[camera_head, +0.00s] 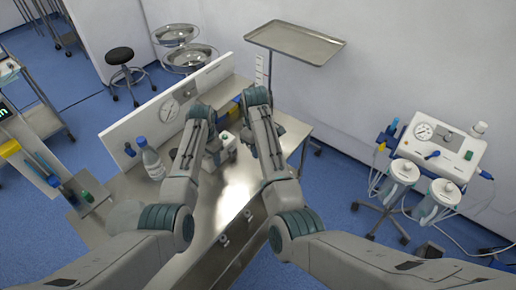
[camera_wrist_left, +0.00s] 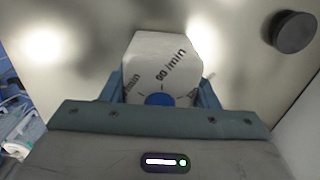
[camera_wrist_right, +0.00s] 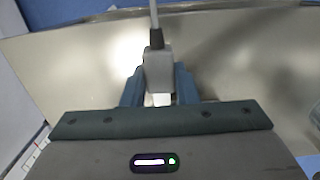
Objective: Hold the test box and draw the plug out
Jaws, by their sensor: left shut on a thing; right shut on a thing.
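The test box (camera_wrist_left: 160,58) is white with dark "/min" print and a blue round part. In the left wrist view it sits between the fingers of my left gripper (camera_wrist_left: 160,90), which is shut on it. In the head view my left gripper (camera_head: 216,148) is over the steel table, with the white box (camera_head: 229,140) beside it. The plug (camera_wrist_right: 157,68) is a grey block with a dark sleeve and a cable. My right gripper (camera_wrist_right: 159,88) is shut on it. A small white patch shows below the plug; whether plug and box touch is hidden.
A dark round piece (camera_wrist_left: 290,32) lies near the box. The table's front is mostly clear.

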